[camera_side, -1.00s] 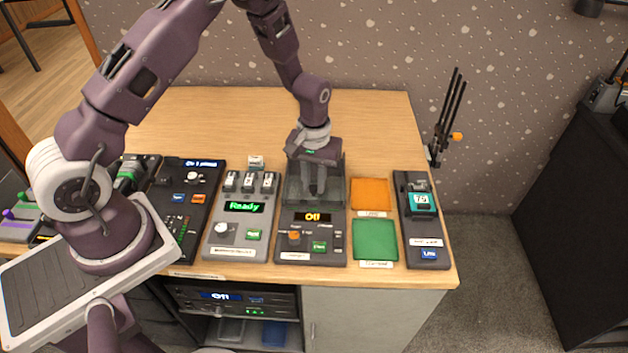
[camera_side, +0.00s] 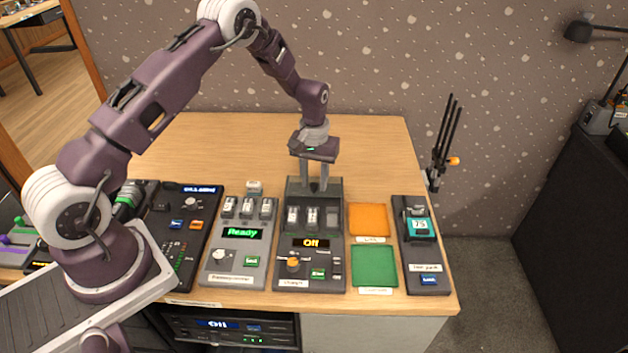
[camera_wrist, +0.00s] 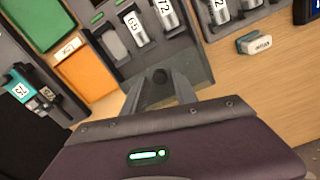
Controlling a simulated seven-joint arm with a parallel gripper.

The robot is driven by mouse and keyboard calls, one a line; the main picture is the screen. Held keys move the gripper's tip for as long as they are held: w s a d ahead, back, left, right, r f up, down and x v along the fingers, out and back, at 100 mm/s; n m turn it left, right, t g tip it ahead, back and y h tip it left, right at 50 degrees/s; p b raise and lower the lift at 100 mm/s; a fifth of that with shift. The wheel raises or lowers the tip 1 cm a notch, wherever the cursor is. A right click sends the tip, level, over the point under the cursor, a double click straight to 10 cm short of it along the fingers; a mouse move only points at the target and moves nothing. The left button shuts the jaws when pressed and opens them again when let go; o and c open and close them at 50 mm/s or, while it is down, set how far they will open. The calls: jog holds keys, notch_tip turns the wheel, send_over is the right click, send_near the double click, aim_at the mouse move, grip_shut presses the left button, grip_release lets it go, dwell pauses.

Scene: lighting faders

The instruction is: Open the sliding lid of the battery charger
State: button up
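The battery charger (camera_side: 311,255) has an amber "Off" display and an orange knob. Its see-through sliding lid (camera_side: 333,187) sits at the back of the charger, clear of the bays; it also shows in the wrist view (camera_wrist: 198,70). Two batteries, left (camera_side: 293,217) and middle (camera_side: 312,217), are uncovered, and the right bay (camera_side: 332,217) is empty. My gripper (camera_side: 316,187) points down over the lid at the back.
The "Ready" device (camera_side: 236,240) with several batteries stands left of the charger. Orange (camera_side: 369,220) and green (camera_side: 375,266) pads lie to the right, then a tester (camera_side: 422,250) holding a teal battery. A small block (camera_side: 254,187) lies behind the "Ready" device. The table behind is clear.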

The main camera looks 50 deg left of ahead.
aim_at(314, 184)
jog(key=shift+o, duration=0.3)
notch_tip(314, 184, up, 7)
jog(key=shift+r, duration=0.1)
jog(key=s+d+r+m+t, duration=0.1)
jog(key=s+d+r, duration=0.1)
jog(key=s+r, duration=0.35)
jog(key=s+d+r+m+t, duration=0.1)
jog(key=s+d+r, duration=0.1)
jog(key=r, duration=0.7)
jog(key=s+d+r+m+t, duration=0.1)
jog(key=s+d+r, duration=0.1)
jog(key=s+r, duration=0.35)
jog(key=s+d+r+m+t, duration=0.1)
jog(key=s+d+r, duration=0.1)
jog(key=s, duration=0.7)
jog(key=s+d+r+m+t, duration=0.1)
jog(key=s+d+r+m, duration=0.1)
jog(key=s, duration=0.8)
jog(key=shift+s+t, duration=0.2)
jog(key=shift+t, duration=0.1)
